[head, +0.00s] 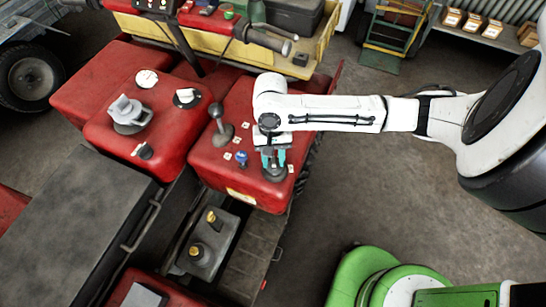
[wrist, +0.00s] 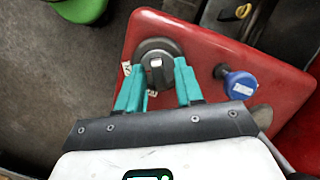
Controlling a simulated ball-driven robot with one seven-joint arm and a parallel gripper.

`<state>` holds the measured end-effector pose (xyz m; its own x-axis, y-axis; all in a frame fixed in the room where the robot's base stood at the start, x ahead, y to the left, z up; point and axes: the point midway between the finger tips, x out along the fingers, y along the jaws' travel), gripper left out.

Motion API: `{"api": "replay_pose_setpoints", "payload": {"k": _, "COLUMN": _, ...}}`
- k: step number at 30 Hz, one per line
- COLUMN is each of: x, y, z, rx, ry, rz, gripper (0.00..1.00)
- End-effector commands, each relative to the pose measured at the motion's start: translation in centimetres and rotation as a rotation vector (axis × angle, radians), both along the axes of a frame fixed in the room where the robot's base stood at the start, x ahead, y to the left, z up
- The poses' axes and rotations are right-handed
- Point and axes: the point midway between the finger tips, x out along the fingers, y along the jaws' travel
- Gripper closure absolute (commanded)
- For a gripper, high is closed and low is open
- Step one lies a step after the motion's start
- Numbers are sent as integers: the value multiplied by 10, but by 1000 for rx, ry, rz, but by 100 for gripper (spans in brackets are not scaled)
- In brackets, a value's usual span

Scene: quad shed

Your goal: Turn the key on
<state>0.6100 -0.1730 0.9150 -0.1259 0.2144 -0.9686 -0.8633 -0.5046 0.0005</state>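On the red panel, a dark round fitting (wrist: 157,66) with a light raised bar across its middle lies between my fingertips in the wrist view. In the head view the fitting (head: 275,174) is right under my gripper (head: 273,159), partly covered. My gripper (wrist: 157,75) is open, its teal fingers on either side of the raised bar. I cannot tell whether they touch it. A blue-headed piece (wrist: 241,86) with a pale label stands to the right in the wrist view, and left of my gripper in the head view (head: 241,157). I cannot tell for certain which is the key.
A dark lever (head: 219,124) rises left of my gripper. A second red box (head: 160,140) with a grey knob (head: 127,112) stands further left. A grey plate with brass knobs (head: 208,240) is lower down. Open floor (head: 370,200) lies to the right.

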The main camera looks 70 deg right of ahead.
Motion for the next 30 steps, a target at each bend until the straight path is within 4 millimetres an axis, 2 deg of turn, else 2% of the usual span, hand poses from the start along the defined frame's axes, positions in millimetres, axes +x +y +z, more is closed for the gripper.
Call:
{"api": "replay_pose_setpoints", "payload": {"k": 21, "x": 1, "y": -1, "z": 65, "rx": -1, "ry": -3, "rz": 0, "gripper": 64}}
{"api": "replay_pose_setpoints", "payload": {"k": 30, "x": 0, "y": 0, "z": 77, "rx": -2, "ry": -1, "rz": 0, "gripper": 64}}
